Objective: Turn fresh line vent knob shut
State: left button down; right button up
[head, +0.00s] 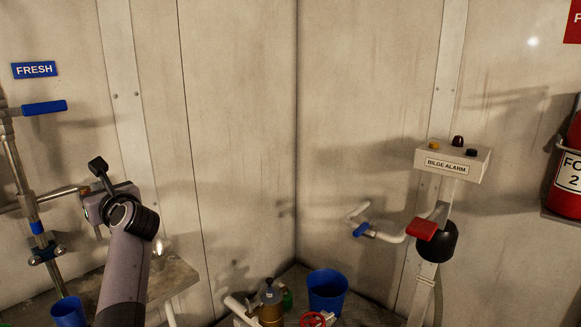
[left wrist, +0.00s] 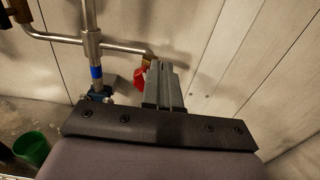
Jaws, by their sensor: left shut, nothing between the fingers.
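The fresh line is a metal pipe (head: 26,195) on the left wall under the blue FRESH sign (head: 34,69). A side branch runs right from it to a brass fitting (left wrist: 148,60), with a red knob or handle (left wrist: 140,79) there, partly hidden by my fingers in the left wrist view. I take this red part for the vent knob; its position is unclear. My left gripper (head: 92,205) is shut and empty at the branch's end. In the left wrist view its fingers (left wrist: 164,68) are right beside the red part; I cannot tell whether they touch.
A blue lever (head: 44,107) sticks out above the branch. A blue-handled valve (head: 45,253) is low on the pipe. A bench (head: 165,278) and a blue cup (head: 68,312) are below. The bilge alarm box (head: 453,161) is far right.

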pick_arm(q)
jog(key=v, duration=0.4)
jog(key=shift+s+d+r+p, duration=0.2)
jog(key=shift+s+p, duration=0.05)
jog(key=shift+p, duration=0.05)
